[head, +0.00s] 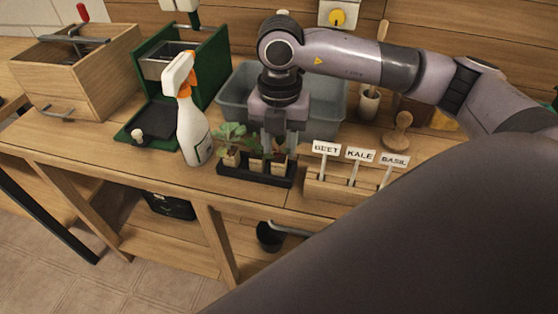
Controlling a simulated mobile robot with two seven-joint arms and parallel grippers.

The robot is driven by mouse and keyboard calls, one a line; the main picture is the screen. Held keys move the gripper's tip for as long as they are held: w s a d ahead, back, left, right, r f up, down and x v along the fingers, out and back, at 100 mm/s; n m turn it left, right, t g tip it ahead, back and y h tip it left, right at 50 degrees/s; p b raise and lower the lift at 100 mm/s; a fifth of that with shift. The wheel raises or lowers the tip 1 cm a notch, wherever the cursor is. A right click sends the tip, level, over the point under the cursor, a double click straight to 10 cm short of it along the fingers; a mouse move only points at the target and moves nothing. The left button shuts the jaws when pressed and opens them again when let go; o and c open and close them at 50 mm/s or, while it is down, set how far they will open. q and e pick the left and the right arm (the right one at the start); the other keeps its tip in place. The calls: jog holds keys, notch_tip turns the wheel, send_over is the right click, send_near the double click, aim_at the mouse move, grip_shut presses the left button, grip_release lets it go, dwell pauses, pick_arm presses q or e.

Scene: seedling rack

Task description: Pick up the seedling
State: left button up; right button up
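The black seedling tray (254,178) stands near the front of the wooden bench. It holds small light-coloured pots with green seedlings; the leafiest seedling (230,135) is at the left end, beside the spray bottle. My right gripper (278,148) points straight down over the right part of the tray. Its two fingers are apart, with the right-hand seedling (278,160) at or between their tips. Whether they touch the seedling or its pot cannot be made out. The fingers partly hide the seedlings there. My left gripper is out of view.
A white and orange spray bottle (193,125) stands just left of the tray. A wooden block with BEET, KALE and BASIL labels (340,190) is to the right. A grey bin (325,98) is behind. A green-framed stand (207,70) and wooden box (112,75) are at left.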

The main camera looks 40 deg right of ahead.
aim_at(279, 158)
jog(key=shift+f, duration=1.95)
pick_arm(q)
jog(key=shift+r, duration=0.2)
pick_arm(e)
grip_shut()
jog(key=shift+r, duration=0.15)
